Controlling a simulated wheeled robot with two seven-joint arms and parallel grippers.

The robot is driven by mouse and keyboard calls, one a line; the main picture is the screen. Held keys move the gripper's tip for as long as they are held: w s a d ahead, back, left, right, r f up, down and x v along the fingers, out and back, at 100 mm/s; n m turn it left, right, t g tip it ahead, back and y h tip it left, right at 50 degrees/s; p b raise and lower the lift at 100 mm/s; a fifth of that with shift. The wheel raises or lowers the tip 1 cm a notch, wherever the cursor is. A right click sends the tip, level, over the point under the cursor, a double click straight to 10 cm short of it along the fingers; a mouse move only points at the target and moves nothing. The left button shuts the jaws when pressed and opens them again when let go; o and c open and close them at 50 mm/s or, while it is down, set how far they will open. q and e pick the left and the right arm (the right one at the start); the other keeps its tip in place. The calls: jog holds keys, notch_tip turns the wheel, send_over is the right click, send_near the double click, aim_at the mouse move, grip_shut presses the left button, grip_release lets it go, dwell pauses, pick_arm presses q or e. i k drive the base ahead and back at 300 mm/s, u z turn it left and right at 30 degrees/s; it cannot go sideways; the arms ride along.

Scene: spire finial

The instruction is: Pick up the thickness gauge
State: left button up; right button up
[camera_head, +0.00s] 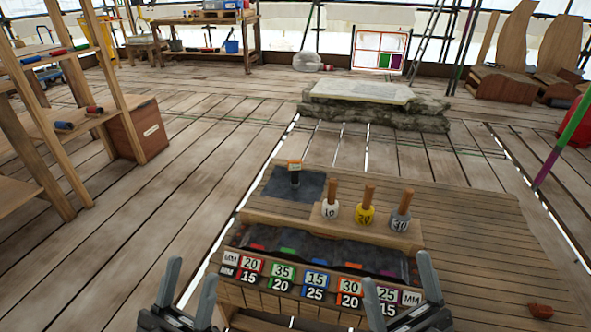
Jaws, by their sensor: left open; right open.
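A small dark upright tool with an orange-and-white head, which looks like the thickness gauge (294,168), stands on a dark square mat (311,188) at the back left of the work table. My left gripper (193,270) is open and empty at the bottom of the view, in front of and to the left of the gauge. My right gripper (397,270) is open and empty at the bottom, to the right. Both are well apart from the gauge. Its fine details are too small to read.
Three wooden-handled weights stand on a block right of the mat: white (330,210), yellow (365,214) and grey (400,221). A trough with numbered coloured labels (316,284) lies between the grippers and the gauge. The slatted table's right side is mostly clear, with a red piece (540,311).

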aim_at(294, 166)
jog(key=k, duration=0.55)
jog(key=z, duration=1)
jog(key=i, duration=1.8)
jog(key=u, duration=0.45)
